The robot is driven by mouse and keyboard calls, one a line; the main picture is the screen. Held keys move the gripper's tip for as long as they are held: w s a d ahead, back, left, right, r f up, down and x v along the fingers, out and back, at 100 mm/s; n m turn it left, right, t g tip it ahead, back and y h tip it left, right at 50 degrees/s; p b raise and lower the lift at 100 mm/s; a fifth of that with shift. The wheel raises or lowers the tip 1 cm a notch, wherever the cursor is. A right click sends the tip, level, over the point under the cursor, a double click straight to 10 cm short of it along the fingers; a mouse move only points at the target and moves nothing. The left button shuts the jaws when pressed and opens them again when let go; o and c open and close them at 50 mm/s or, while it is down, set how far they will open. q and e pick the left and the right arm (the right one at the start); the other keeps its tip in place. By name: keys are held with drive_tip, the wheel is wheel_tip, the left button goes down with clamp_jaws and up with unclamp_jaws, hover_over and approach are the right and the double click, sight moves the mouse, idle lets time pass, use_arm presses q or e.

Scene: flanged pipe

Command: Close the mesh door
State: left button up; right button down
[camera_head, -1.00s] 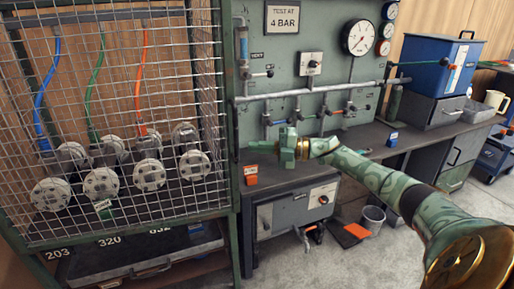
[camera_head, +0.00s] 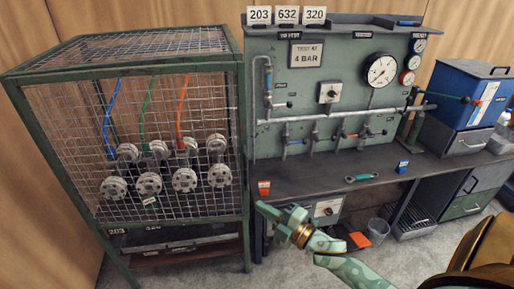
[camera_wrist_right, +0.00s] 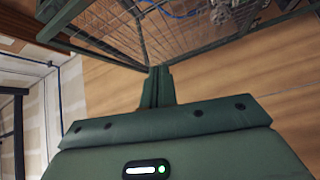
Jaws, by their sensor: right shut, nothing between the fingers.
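The mesh door (camera_head: 160,160) is the wire front of the green-framed cage (camera_head: 243,150) at the left in the head view. It covers the cage front and looks flush with the frame; I cannot make out a latch. My right gripper (camera_head: 268,208) is shut and empty, in front of the bench just right of the cage's right post, apart from the door as far as I can see. In the right wrist view the shut fingers (camera_wrist_right: 158,85) point toward the cage mesh (camera_wrist_right: 125,35) beyond. My left gripper is not in view.
Flanged pipe pieces (camera_head: 148,184) and coloured hoses are behind the mesh.

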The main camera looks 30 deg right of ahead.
use_arm(q)
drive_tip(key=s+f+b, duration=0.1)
drive_tip(key=b, duration=0.1)
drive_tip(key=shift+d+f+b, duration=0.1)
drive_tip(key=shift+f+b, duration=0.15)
drive_tip(key=shift+b, duration=0.05)
use_arm(e)
drive_tip(key=w+d+h, duration=0.4)
drive_tip(key=w, duration=1)
drive_tip(key=shift+r, duration=0.4)
drive_tip(key=shift+w+d, duration=0.1)
drive_tip(key=shift+d, duration=0.05)
